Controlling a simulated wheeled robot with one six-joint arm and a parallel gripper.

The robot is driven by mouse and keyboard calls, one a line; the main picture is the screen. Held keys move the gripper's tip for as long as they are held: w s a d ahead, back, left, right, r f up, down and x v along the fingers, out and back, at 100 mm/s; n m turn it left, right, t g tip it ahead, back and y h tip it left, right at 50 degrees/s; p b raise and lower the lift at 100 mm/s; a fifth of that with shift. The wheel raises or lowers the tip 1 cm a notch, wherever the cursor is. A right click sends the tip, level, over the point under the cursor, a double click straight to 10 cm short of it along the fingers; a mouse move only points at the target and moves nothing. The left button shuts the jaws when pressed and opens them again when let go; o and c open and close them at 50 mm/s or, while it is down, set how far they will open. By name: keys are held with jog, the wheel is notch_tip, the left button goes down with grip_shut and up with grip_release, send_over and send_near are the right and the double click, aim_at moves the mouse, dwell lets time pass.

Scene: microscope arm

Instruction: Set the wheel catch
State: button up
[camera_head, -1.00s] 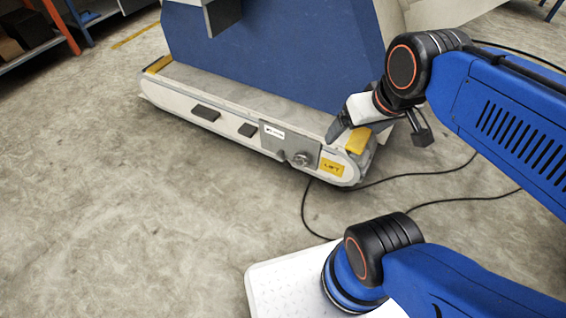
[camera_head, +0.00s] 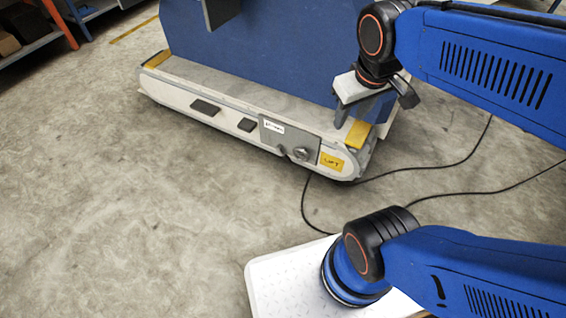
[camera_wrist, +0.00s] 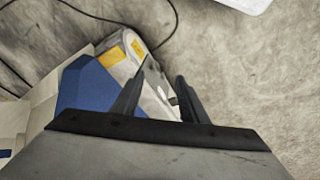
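The machine's low white base (camera_head: 225,120) carries a grey plate (camera_head: 272,139) with a round metal knob (camera_head: 301,153) and a small dark lever beside it. Two dark pedals, one at left (camera_head: 205,107) and one nearer the plate (camera_head: 247,125), stick out from the same side. I cannot tell which of these is the wheel catch. My gripper (camera_head: 354,110) points down above the base's near end, clear of the plate. In the wrist view, my gripper (camera_wrist: 160,82) has its fingers apart with nothing held. The base (camera_wrist: 161,104) shows beyond and between them; the knob is not clearly seen there.
A yellow LIFT label (camera_head: 331,162) is right of the plate. A yellow corner block (camera_head: 357,135) sits under my gripper. The blue machine body (camera_head: 270,60) rises behind. Black cables (camera_head: 430,174) cross the floor at right. The concrete floor (camera_head: 130,210) in front is clear.

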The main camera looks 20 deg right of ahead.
aim_at(284, 155)
jog(key=w+a+f+n+g+h, duration=0.25)
jog(key=w+f+n+h, duration=0.35)
jog(key=w, duration=0.6)
jog(key=w+a+f+n+g+h, duration=0.1)
jog(key=w+a+f+n+g, duration=0.2)
jog(key=w+f, duration=0.65)
jog(key=w+a+f+n+h, duration=0.3)
jog(key=w+f+n, duration=0.2)
jog(key=w+f, duration=0.35)
jog(key=a+f+n+t+h, duration=0.1)
jog(key=a+f+n+t, duration=0.2)
jog(key=f, duration=1.1)
jog(key=a+f+n+t+h, duration=0.2)
jog(key=a+f+n+t, duration=0.2)
jog(key=f, duration=1.1)
jog(key=a+f+n+t+h, duration=0.1)
jog(key=a+f+n+t, duration=0.3)
jog(key=f+n, duration=0.5)
jog(key=shift+s+a+f+h, duration=0.1)
jog(key=shift+a+f+h, duration=0.1)
jog(key=shift+f, duration=1.15)
jog(key=shift+a+f+h, duration=0.2)
jog(key=shift+f, duration=1.3)
jog(key=shift+d, duration=0.25)
jog(key=x, duration=1.6)
jog(key=shift+w+d, duration=0.2)
jog(key=shift+w, duration=0.25)
